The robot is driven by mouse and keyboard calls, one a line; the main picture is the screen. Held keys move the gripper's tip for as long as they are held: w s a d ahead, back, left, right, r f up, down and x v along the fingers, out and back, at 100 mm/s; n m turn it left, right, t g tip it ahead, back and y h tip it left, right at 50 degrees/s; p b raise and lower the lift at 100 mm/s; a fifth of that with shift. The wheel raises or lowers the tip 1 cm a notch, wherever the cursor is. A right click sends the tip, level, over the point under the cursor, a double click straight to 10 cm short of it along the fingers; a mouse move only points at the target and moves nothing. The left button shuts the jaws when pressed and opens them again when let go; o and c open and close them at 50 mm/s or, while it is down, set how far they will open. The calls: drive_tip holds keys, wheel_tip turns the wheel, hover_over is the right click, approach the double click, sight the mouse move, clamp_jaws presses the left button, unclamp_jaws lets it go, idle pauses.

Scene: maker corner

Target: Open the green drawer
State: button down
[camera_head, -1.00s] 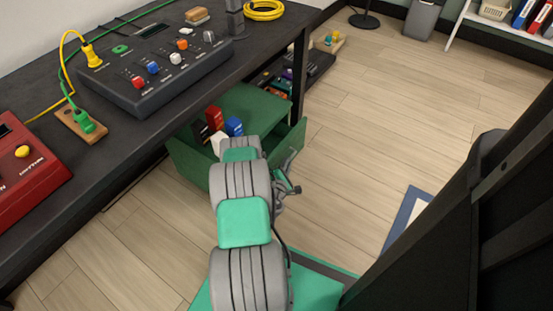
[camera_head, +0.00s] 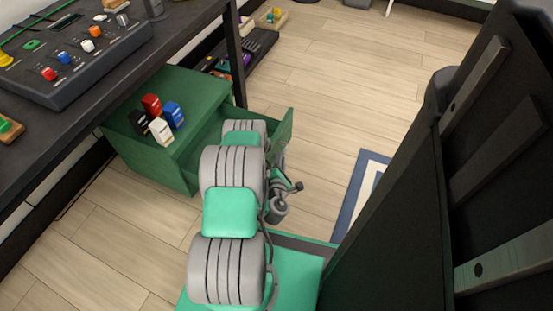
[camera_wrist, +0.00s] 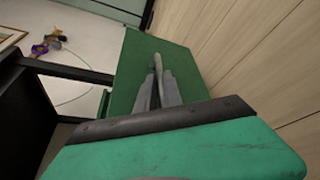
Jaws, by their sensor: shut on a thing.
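The green cabinet (camera_head: 148,158) stands under the dark workbench. Its green drawer (camera_head: 279,137) is pulled out to the right, with part of its inside showing between cabinet and front panel. In the wrist view the green drawer front (camera_wrist: 133,63) lies beneath my gripper (camera_wrist: 158,83). The fingers are shut on the pale bar handle (camera_wrist: 160,66) of the drawer. In the head view my arm hides the fingers, the handle and part of the drawer.
Several small boxes, including a red box (camera_head: 152,105) and a blue box (camera_head: 174,114), stand on the cabinet top. The workbench (camera_head: 180,30) overhangs the cabinet's left side. A bench leg (camera_head: 236,65) stands behind. Wooden floor is clear to the right, with a blue-edged mat (camera_head: 352,196).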

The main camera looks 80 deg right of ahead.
drive_tip(key=shift+s, duration=0.25)
drive_tip(key=c, duration=1.5)
unclamp_jaws()
drive_tip(key=p+v, duration=0.4)
drive_tip(key=v, duration=0.4)
drive_tip(key=shift+d, duration=0.1)
